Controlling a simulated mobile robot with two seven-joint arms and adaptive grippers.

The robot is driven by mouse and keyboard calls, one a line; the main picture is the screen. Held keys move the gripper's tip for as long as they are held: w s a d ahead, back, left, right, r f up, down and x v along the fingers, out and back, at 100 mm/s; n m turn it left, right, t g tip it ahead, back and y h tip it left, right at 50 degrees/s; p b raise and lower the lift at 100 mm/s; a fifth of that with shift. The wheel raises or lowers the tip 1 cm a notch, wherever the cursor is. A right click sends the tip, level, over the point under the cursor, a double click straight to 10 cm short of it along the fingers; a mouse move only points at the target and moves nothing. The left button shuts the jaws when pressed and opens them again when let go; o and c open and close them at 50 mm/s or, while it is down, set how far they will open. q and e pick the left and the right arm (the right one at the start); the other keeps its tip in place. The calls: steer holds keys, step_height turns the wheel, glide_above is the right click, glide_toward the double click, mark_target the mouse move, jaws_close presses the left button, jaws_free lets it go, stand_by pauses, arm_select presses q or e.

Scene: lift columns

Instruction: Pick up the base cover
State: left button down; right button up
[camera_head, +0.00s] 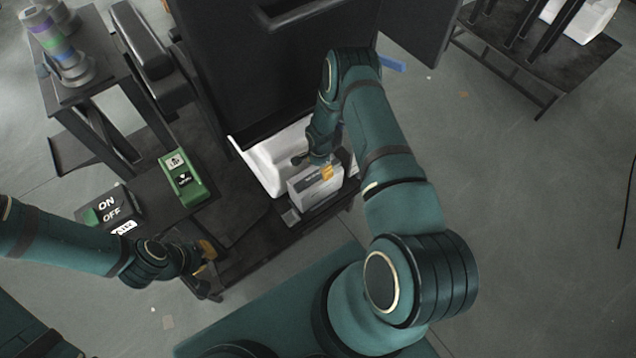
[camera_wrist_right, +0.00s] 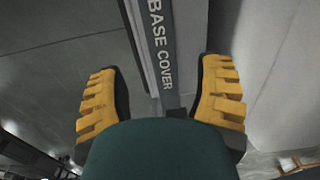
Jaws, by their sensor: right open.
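A grey-white box-like piece (camera_head: 315,194) stands on the low dark shelf in the middle of the head view. In the right wrist view, a dark grey strip lettered BASE COVER (camera_wrist_right: 161,45) runs between the fingers. My right gripper (camera_head: 325,173) is at the top of the box-like piece, and its yellow pads show wide apart in the wrist view (camera_wrist_right: 161,98), with gaps to the strip on both sides. My arm hides part of the piece. My left gripper (camera_head: 208,268) has its fingers apart, empty, by the front edge of the dark bench.
A white curved part (camera_head: 270,165) sits directly behind the box-like piece. A green box (camera_head: 183,180) and an ON/OFF switch panel (camera_head: 108,208) lie to the left. A tall dark cabinet (camera_head: 265,75) stands behind. The floor at right is mostly clear.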

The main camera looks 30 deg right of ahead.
mark_target(319, 172)
step_height(319, 172, down, 5)
steer(key=shift+w+r+b, duration=0.1)
steer(key=shift+w+b, duration=0.05)
steer(key=shift+b, duration=0.6)
jaws_close()
